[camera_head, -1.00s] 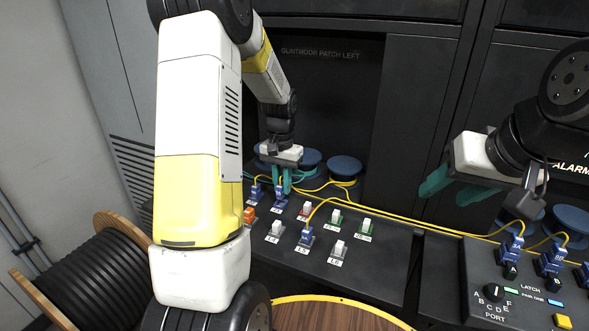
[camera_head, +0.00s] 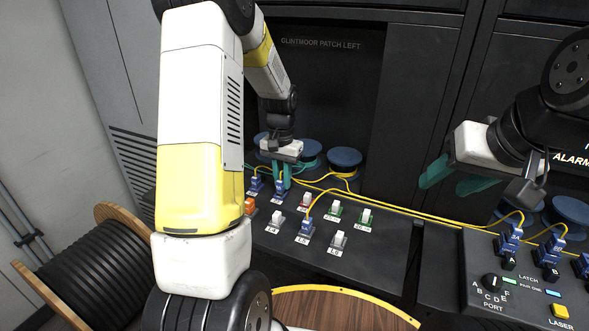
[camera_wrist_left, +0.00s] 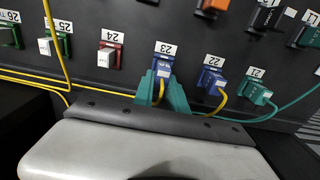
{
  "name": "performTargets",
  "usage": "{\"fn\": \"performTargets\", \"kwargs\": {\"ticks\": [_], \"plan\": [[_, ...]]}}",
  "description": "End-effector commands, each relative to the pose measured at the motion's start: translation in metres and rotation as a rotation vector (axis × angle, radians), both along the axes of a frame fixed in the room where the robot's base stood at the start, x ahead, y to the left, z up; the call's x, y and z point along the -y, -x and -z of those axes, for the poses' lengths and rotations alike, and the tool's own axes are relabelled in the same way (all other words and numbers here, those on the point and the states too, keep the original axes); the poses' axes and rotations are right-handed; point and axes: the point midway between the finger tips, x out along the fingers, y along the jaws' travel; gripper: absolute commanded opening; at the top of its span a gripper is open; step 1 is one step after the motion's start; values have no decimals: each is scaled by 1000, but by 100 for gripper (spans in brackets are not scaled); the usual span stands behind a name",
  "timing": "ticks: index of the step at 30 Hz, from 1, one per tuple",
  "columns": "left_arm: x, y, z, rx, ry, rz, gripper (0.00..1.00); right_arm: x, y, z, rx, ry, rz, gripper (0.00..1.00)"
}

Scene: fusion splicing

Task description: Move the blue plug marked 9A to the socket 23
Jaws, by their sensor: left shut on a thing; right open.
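A blue plug (camera_wrist_left: 162,75) with a yellow cable stands at the socket labelled 23 (camera_wrist_left: 165,48) in the left wrist view. Its mark is too small to read. My left gripper (camera_wrist_left: 163,90) is shut on this plug, with a teal finger on each side. In the head view, my left gripper (camera_head: 280,178) comes down from above onto the plug (camera_head: 278,188) in the panel's back row. Whether the plug is fully seated cannot be told. My right gripper (camera_head: 445,180) is open and empty, above the gap between the panels.
Another blue plug (camera_wrist_left: 212,77) with a yellow cable sits in socket 22 beside it, and a teal plug (camera_wrist_left: 257,93) in 21. A red socket 24 (camera_wrist_left: 109,55) holds a white cap. Yellow cables (camera_head: 400,213) run along the panel's back edge.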

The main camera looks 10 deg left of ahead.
Motion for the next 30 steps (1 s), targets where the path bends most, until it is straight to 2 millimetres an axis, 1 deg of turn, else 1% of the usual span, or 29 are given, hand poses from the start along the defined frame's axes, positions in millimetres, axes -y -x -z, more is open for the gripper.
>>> {"fn": "performTargets", "kwargs": {"ticks": [18, 19, 22, 30], "plan": [[0, 0, 12, -1, 0, -1, 0, 0, 0, 0, 0, 0, 0, 50], [0, 0, 12, 0, 0, -1, 23, 0, 0, 0, 0, 0, 0, 50], [0, 0, 12, 0, 0, 0, 43, 0, 0, 0, 0, 0, 0, 50], [0, 0, 12, 0, 0, 0, 43, 0, 0, 0, 0, 0, 0, 50]]}}
